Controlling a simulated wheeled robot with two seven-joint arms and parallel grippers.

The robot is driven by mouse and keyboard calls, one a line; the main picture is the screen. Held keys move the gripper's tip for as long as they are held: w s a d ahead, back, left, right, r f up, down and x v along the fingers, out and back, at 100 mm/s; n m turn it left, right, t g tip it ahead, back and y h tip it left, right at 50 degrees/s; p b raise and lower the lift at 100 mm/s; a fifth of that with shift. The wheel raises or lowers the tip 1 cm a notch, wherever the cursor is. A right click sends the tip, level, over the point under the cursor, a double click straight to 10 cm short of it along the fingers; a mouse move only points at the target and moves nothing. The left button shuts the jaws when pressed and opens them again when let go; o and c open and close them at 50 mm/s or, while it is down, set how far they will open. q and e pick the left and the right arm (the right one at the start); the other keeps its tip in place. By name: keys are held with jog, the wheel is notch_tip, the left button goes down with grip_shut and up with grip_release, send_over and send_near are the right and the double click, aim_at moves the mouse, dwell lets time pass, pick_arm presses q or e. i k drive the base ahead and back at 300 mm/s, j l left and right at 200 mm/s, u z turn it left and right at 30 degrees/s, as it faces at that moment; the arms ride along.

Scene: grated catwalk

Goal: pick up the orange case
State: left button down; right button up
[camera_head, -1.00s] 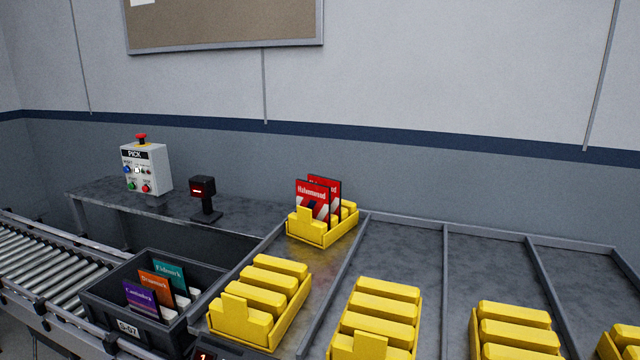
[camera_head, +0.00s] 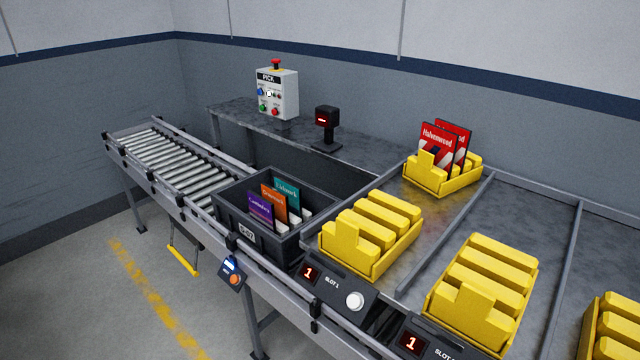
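The orange case (camera_head: 273,203) stands upright in the dark grey tote (camera_head: 265,238) on the roller conveyor, in the middle of the camera_head view. It is between a purple case (camera_head: 260,207) in front and a teal case (camera_head: 286,194) behind, and these partly hide each other. White pieces show beside the cases inside the tote. Neither of my grippers shows in the view.
Yellow bins (camera_head: 370,235) stand on the metal shelf at the right; one holds red cases (camera_head: 437,146). A scanner (camera_head: 326,128) and a control box (camera_head: 277,92) stand on the bench behind. The conveyor rollers (camera_head: 165,160) left of the tote are clear.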

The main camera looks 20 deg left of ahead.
aim_at(280, 200)
jog(key=i+j, duration=0.2)
jog(key=j, duration=0.2)
jog(key=i+j, duration=0.2)
jog(key=j, duration=0.2)
jog(key=i+j, duration=0.15)
jog(key=j, duration=0.25)
jog(key=i+j, duration=0.2)
jog(key=j, duration=0.25)
jog(key=i+j+u, duration=0.1)
jog(key=j, duration=0.3)
jog(key=i, duration=0.1)
